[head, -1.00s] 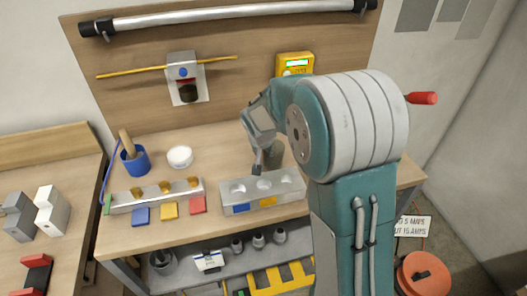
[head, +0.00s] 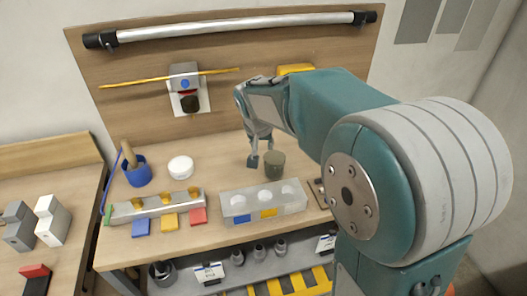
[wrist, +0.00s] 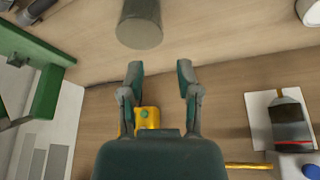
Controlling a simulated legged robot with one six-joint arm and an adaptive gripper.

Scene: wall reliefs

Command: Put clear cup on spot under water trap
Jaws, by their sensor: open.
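The clear cup (head: 274,166) looks grey and see-through and stands upright on the bench behind the silver block. It also shows at the top of the wrist view (wrist: 140,27). My gripper (head: 260,153) is open and empty, just left of the cup in the head view. In the wrist view, both fingers (wrist: 159,70) are spread and apart from the cup. The water trap (head: 187,90), with a blue dot and dark bowl, is on the back panel. A round white piece (head: 180,168) is on the bench below it; I cannot tell if it is the spot.
A silver block (head: 240,203) with round hollows stands in front of the cup. A blue pot (head: 137,172) and a rail with brass parts (head: 160,208) are at left. A yellow device (wrist: 147,117) is on the panel. Bench around the white piece is clear.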

